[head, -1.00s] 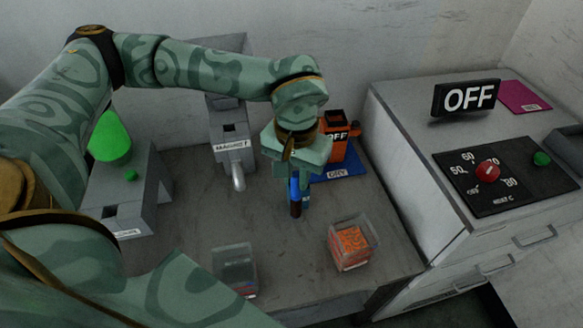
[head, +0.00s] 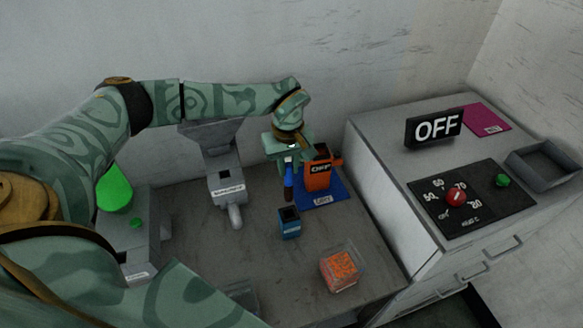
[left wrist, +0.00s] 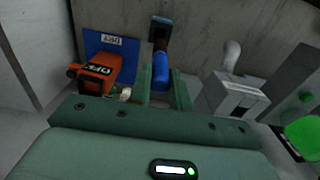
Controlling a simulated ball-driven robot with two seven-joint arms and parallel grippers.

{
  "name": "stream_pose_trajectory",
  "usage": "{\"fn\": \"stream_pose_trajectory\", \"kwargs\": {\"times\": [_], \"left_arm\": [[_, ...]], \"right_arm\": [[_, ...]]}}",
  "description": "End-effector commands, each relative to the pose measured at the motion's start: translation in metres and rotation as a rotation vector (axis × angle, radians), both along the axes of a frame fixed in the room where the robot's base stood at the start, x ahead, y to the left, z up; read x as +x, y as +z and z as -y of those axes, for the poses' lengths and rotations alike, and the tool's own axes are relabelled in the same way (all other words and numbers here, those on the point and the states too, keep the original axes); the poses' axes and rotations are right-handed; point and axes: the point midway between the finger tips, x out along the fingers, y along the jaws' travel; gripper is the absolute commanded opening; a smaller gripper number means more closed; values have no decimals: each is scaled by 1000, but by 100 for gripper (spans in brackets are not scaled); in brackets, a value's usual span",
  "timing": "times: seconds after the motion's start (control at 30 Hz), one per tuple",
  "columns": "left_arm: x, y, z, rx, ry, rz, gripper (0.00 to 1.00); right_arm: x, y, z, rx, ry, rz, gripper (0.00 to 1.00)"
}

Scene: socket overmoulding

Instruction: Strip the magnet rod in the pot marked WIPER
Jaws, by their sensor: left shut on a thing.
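My left gripper (head: 290,158) is shut on the magnet rod (head: 288,180), which has a blue handle and a dark lower end. The rod hangs upright, and the handle also shows between the fingers in the left wrist view (left wrist: 162,68). A small dark blue pot (head: 289,225) with a square dark opening stands on the table, nearer than the rod in the head view. Its marking is too small to read. The pot shows beyond the rod's end in the left wrist view (left wrist: 160,24). The rod's end appears apart from the pot. My right gripper is not in view.
An orange unit (head: 318,175) with an OFF sign stands on a blue mat (head: 327,198) close right of the gripper. A grey hopper machine (head: 228,186) stands left. A clear box of orange pellets (head: 341,270) is in front. A cabinet (head: 390,200) bounds the right.

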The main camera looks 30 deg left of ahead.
Motion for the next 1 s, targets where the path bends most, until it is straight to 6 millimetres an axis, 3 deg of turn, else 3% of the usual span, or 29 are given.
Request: {"fn": "stream_pose_trajectory", "kwargs": {"times": [0.4, 1.0], "left_arm": [[0, 2, 1, 1, -2, 1, 0], [0, -38, 1, 0, -5, 0, 0]], "right_arm": [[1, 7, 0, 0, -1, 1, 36], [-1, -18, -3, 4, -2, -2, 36]]}}
